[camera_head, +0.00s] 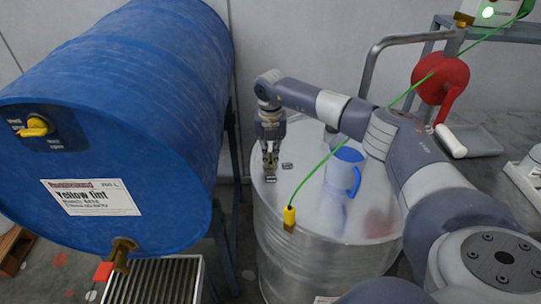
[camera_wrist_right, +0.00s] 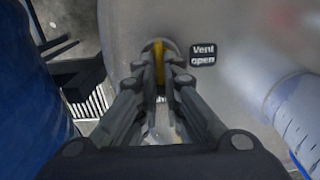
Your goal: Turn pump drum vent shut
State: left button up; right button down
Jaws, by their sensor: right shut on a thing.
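The pump drum (camera_head: 300,250) is a silver upright drum in the middle of the head view. Its vent has a yellow handle (camera_wrist_right: 158,65), seen in the right wrist view as a narrow bar running up and down the picture. A black "Vent open" label (camera_wrist_right: 203,54) is to the right of the handle. A second label (camera_wrist_right: 160,99) shows partly between the fingers, mostly hidden. My right gripper (camera_head: 270,170) points down onto the drum top, and its fingers (camera_wrist_right: 159,76) are shut on the yellow handle. My left gripper is not in view.
A blue jug (camera_head: 343,172) stands on the drum top, right of my gripper. A green cable (camera_head: 405,96) runs to a yellow clamp (camera_head: 290,216) on the rim. A red pump (camera_head: 440,78) is behind. A large blue drum (camera_head: 120,90) lies at left above a grate (camera_head: 155,282).

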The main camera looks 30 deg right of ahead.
aim_at(270, 159)
jog(key=c, duration=1.7)
grip_release()
jog(key=shift+w, duration=0.1)
jog(key=shift+r, duration=0.1)
notch_tip(270, 159, up, 12)
jog(key=shift+f, duration=0.1)
